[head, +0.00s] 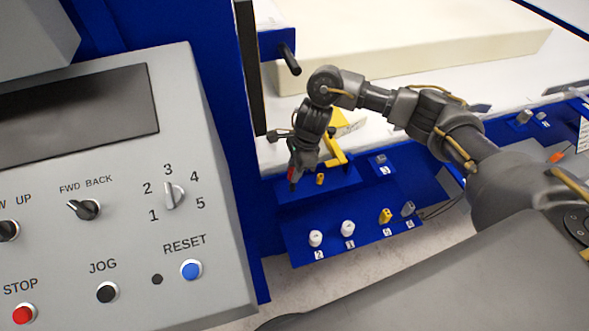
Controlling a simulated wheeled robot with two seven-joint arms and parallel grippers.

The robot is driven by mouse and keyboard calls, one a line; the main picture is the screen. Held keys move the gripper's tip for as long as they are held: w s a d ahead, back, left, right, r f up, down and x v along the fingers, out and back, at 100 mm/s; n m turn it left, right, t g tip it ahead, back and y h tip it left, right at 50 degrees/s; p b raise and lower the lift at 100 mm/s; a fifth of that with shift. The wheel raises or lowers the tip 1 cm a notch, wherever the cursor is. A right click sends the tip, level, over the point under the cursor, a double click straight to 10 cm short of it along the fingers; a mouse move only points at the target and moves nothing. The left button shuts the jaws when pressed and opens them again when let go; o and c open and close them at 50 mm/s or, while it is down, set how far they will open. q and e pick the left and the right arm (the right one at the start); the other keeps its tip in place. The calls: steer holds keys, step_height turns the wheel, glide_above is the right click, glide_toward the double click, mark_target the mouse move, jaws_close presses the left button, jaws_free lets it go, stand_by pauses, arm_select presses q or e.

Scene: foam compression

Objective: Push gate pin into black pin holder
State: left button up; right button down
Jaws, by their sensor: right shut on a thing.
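My right arm comes in from the right. My right gripper (294,178) points down over the blue panel left of the yellow bracket. It is shut on a small dark piece with a red spot, likely the gate pin (291,175); the piece is too small and too covered by the fingers to be sure. I cannot make out the black pin holder for certain near the gripper. My left gripper is not in view.
A yellow bracket (336,152) stands beside the gripper. A blue panel (335,220) below carries white, yellow and grey knobs. A grey control box (120,190) fills the left. A black handle (289,59) juts from the blue frame. A cream foam block (430,45) lies behind.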

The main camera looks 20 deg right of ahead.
steer(key=shift+d+b+x, duration=0.2)
steer(key=shift+b+x, duration=0.55)
steer(key=shift+b, duration=0.2)
steer(key=shift+d+b+x, duration=0.15)
steer(key=shift+b+x, duration=0.6)
steer(key=shift+b, duration=0.15)
stand_by(0.5)
steer(key=c, duration=1.1)
jaws_free()
steer(key=shift+f, duration=0.1)
steer(key=shift+a+p+v, duration=0.25)
steer(key=shift+p+v, duration=0.5)
steer(key=shift+v, duration=0.25)
steer(key=shift+a+p+v, duration=0.25)
steer(key=shift+p+v, duration=0.55)
steer(key=shift+v, duration=0.2)
steer(key=shift+a+p+v, duration=0.2)
steer(key=shift+p+v, duration=0.55)
steer(key=shift+v, duration=0.2)
steer(key=b+v, duration=0.1)
steer(key=v, duration=1)
